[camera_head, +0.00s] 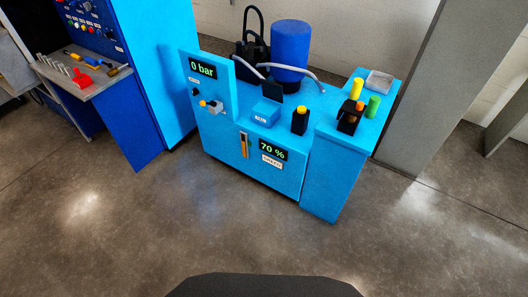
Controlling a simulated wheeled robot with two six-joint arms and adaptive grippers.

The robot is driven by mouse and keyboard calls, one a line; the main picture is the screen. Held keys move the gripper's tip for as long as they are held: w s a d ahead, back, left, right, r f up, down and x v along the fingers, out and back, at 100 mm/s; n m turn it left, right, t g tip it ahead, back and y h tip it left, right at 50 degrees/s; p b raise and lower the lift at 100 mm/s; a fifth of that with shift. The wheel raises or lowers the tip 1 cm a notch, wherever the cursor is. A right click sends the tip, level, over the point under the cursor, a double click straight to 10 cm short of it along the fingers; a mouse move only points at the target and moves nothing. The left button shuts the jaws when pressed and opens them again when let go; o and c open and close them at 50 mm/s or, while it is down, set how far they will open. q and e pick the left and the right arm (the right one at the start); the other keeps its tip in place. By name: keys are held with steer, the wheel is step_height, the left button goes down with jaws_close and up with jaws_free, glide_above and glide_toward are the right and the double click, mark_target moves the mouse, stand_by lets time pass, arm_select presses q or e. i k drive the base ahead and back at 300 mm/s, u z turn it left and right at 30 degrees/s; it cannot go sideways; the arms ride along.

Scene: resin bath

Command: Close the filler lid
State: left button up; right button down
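The blue machine (215,133) stands in the middle of the view. A small blue box (266,112) with a white label sits on its top. Directly behind this box a small dark flap (269,87) stands tilted up, which looks like the filler lid in a raised position. Its hinge and the opening are too small to make out. Neither of my grippers is in view.
A blue drum (291,45) and grey hoses stand behind the flap. A black bottle with a yellow cap (299,120) is to its right. The side cabinet (330,165) holds small coloured containers and a grey tray (380,81). The floor in front is clear.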

mark_target(272, 90)
steer(key=z, duration=1.8)
steer(key=i, duration=3.9)
steer(key=u, duration=3.8)
steer(key=i, duration=0.95)
